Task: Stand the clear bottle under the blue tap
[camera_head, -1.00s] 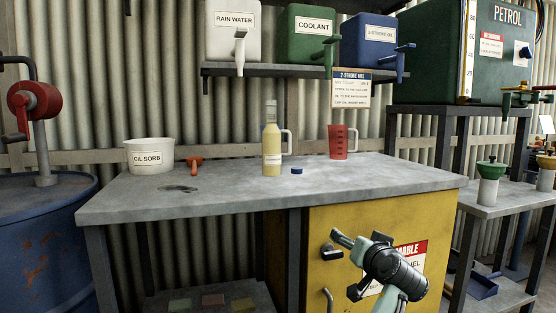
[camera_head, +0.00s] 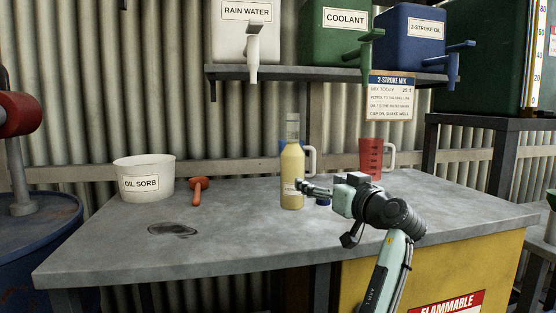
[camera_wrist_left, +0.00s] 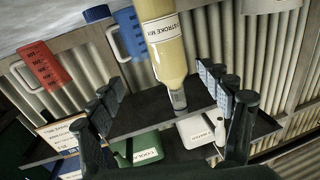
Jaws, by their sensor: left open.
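The clear bottle (camera_head: 292,175), filled with yellow liquid below a clear neck, stands upright on the bench. It shows upside down in the left wrist view (camera_wrist_left: 165,45). My left gripper (camera_head: 310,189) is at its right side at lower body height, fingers pointing at it. In the left wrist view the open fingers (camera_wrist_left: 163,85) frame the bottle from both sides; I cannot tell whether they touch it. The blue tap (camera_head: 455,50) sticks out of the blue 2-stroke oil tank (camera_head: 412,38) on the shelf, above and right of the bottle. My right gripper is not in view.
A blue jug (camera_wrist_left: 130,35) stands close behind the bottle, and a red jug (camera_head: 371,158) is to its right. A small blue cap (camera_head: 323,202) lies near my gripper. A tub (camera_head: 144,178) and an orange tool (camera_head: 198,190) are left.

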